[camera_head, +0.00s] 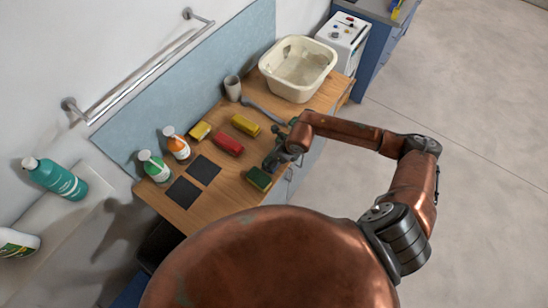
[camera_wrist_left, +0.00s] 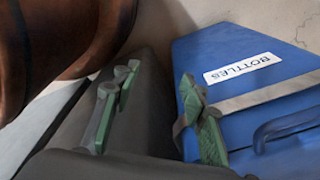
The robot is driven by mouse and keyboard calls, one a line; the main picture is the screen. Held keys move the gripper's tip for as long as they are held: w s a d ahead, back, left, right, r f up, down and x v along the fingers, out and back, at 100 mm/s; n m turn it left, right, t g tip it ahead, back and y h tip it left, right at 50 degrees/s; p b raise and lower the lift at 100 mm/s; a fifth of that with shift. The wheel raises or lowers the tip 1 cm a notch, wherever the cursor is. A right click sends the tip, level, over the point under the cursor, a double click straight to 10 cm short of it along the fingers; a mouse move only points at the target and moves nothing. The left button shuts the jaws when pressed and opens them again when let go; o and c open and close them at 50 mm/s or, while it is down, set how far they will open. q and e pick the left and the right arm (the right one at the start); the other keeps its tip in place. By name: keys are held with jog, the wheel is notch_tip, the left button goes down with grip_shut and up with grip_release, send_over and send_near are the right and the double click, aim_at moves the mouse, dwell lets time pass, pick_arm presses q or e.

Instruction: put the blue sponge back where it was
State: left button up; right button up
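I cannot pick out a blue sponge in either view. On the wooden counter (camera_head: 185,215) in the head view lie a yellow sponge (camera_head: 200,131), a red sponge (camera_head: 228,145), another yellow sponge (camera_head: 245,124) and a green sponge (camera_head: 258,179). Two dark square mats (camera_head: 204,169) lie near the front left. My right gripper (camera_head: 274,160) is low over the counter's right edge, just above the green sponge in the picture; its fingers are too small to read. My left gripper (camera_wrist_left: 158,122) shows only in the left wrist view, open, its green-padded fingers apart with nothing visible between them.
A teal bottle (camera_head: 55,178) stands at left. A blue bin labelled BOTTLES (camera_wrist_left: 225,45) is beside my left gripper. Floor at right is clear.

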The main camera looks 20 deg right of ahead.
jog(key=o, duration=0.8)
jog(key=shift+c, duration=0.2)
jog(key=b+v, duration=0.1)
jog(key=v, duration=1.1)
